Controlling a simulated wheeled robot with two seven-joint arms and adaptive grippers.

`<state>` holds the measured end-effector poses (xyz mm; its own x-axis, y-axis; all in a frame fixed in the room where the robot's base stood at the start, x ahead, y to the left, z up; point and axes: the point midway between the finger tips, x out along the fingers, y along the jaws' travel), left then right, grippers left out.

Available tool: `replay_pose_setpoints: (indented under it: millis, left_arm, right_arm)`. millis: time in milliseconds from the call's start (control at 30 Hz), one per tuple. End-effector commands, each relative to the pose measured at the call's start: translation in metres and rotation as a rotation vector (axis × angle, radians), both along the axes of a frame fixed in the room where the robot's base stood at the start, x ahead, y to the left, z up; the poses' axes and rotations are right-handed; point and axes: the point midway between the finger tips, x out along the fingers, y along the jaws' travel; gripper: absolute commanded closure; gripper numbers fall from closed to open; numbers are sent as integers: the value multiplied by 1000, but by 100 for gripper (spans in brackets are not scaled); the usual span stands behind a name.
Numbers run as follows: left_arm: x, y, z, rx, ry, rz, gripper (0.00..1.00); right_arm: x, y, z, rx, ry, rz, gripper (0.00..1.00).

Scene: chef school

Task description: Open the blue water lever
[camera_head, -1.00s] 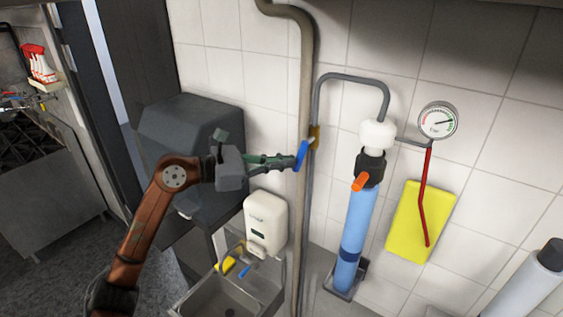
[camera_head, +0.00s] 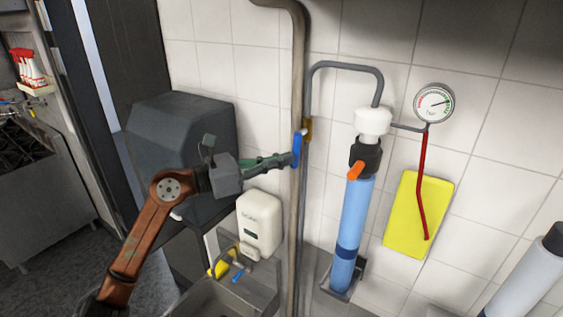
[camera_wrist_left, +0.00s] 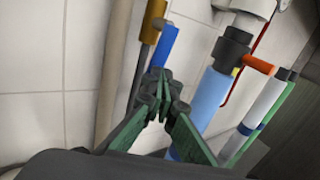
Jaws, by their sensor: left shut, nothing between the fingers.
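The blue water lever (camera_head: 297,149) hangs downward, nearly upright, from a brass valve (camera_head: 307,129) on the thin grey pipe beside the thick beige pipe. My left gripper (camera_head: 287,159) is shut and empty, with its tips at the lower part of the lever on its left side. In the left wrist view the lever (camera_wrist_left: 164,46) stands just beyond the closed fingertips (camera_wrist_left: 160,88), below the brass valve (camera_wrist_left: 154,20). The fingertips overlap the lever's lower end there; I cannot tell whether they touch. My right gripper is not in view.
The thick beige pipe (camera_head: 298,60) runs down the tiled wall. A blue filter cylinder (camera_head: 353,215) with an orange lever (camera_head: 355,170) stands to the right, with a pressure gauge (camera_head: 434,103) beyond. A soap dispenser (camera_head: 260,222) and sink (camera_head: 232,298) are below my gripper.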

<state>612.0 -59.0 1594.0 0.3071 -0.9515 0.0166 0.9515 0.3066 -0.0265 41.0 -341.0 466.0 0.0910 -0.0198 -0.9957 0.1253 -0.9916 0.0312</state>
Motion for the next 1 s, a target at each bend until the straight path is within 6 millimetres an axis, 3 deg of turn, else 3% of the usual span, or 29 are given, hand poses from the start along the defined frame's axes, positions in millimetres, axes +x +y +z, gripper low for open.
replay_pose_setpoints:
  millis: [167, 333, 700, 1000]
  left_arm:
    - [0, 2, 0, 0, -1, 1, 100]
    - [-3, 16, -1, 0, -1, -2, 100]
    - [-26, 91, 2, 1, -1, -5, 100]
    - [-37, 125, 6, -2, 1, -9, 100]
  right_arm:
    - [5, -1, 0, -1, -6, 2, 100]
    - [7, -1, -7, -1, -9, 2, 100]
    - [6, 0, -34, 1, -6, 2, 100]
    - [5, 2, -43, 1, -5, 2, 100]
